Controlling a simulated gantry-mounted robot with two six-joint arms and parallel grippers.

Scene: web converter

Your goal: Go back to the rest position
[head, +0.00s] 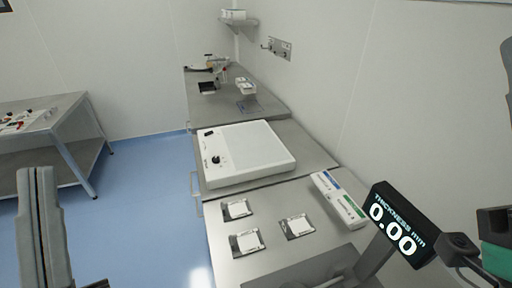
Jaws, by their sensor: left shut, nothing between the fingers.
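My left gripper (37,172) stands at the lower left of the head view, pointing up in the picture. Its two grey fingers are together with nothing between them.
The bench carries a white box with a knob (250,150), several small trays with white pads (297,226), a white strip box (338,198) and a thickness display (398,224) reading 0.00. Open blue floor (140,200) lies between table and bench.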

